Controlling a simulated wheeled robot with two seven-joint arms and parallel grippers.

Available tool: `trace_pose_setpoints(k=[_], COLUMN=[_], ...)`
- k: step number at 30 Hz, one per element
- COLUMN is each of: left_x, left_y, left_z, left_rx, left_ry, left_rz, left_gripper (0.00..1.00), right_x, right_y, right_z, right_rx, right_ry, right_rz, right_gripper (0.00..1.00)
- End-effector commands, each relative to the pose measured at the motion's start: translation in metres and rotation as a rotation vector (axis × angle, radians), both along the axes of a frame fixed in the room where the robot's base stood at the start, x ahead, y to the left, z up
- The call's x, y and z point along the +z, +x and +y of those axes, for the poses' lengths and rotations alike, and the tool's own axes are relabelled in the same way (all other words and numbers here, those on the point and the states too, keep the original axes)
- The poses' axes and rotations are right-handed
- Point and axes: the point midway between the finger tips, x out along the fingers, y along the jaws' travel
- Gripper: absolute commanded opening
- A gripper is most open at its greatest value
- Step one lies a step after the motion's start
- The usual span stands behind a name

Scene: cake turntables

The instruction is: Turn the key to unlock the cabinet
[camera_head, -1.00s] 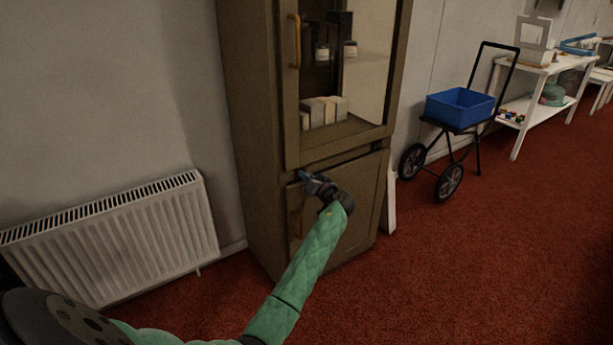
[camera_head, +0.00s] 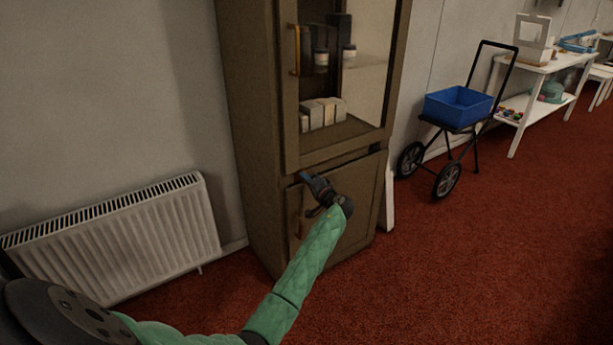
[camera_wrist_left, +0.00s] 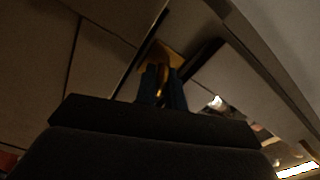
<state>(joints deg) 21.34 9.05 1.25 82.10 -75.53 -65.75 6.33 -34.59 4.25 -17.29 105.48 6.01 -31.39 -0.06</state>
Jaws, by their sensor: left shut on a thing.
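The brown cabinet (camera_head: 258,150) stands ahead in the head view, with a glazed upper door and a solid lower door (camera_head: 362,205). Both doors look shut. My left gripper (camera_head: 305,177) is at the upper left of the lower door. In the left wrist view its two blue fingers (camera_wrist_left: 162,88) are shut on a thin golden key (camera_wrist_left: 162,78). The key is in front of a brass plate (camera_wrist_left: 172,52) on the cabinet front. The fingers hide most of the key, so its exact turn angle is hard to tell. My right gripper is not in view.
A white radiator (camera_head: 120,240) stands left of the cabinet. To the right are a black-framed cart with a blue bin (camera_head: 458,106) and a white table (camera_head: 530,75). Boxes (camera_head: 322,112) and jars sit behind the glass. Red carpet in front is open.

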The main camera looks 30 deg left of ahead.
Motion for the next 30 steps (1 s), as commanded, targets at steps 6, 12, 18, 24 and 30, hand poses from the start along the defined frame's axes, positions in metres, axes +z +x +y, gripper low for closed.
trace_pose_setpoints(k=[6,12,18,24,30], left_x=[0.002,0.0,-0.001,-0.002,-0.003], left_y=[0.001,0.001,0.001,0.001,0.001], left_z=[-0.001,-0.001,-0.001,-0.002,-0.002], left_rx=[-0.003,-0.002,-0.002,-0.002,-0.002], left_ry=[0.065,0.109,0.136,0.147,0.148], left_rz=[0.16,0.269,0.332,0.358,0.361], left_gripper=[0.0,0.0,0.0,0.0,0.0], right_x=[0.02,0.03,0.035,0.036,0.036], right_y=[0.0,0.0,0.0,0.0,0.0], right_z=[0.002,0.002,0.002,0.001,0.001], right_rx=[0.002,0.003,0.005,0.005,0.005], right_ry=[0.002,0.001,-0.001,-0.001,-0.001], right_rz=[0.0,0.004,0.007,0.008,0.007], right_gripper=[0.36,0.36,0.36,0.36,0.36])
